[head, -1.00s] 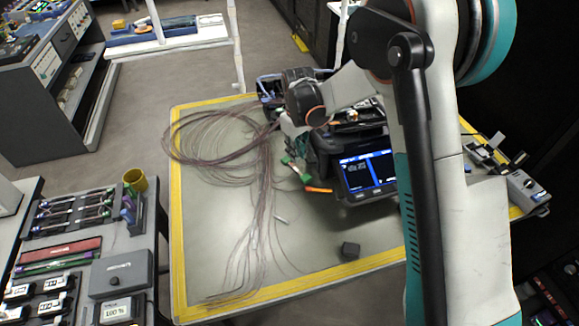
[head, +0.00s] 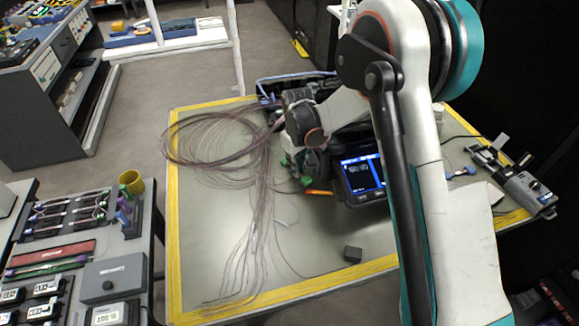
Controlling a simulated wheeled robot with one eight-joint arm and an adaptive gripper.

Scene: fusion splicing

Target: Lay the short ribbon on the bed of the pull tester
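The pull tester (head: 528,188) is a long grey device with a round dial, lying at the right side of the yellow-edged table, with its bed end toward the back left. My arm comes down from the upper right, and my gripper (head: 312,160) is low beside the left side of the black splicer (head: 362,188), which has a lit blue screen. The gripper's fingers are mostly hidden and too small to read. A small green piece (head: 305,181) and an orange stick (head: 319,193) are just below it. I cannot make out the short ribbon.
A large coil of thin fibres (head: 215,150) covers the left of the table (head: 215,240), with loose ends trailing to the front. A small dark block (head: 353,254) lies near the front edge. An open black case (head: 275,88) stands at the back. My arm hides part of the right side.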

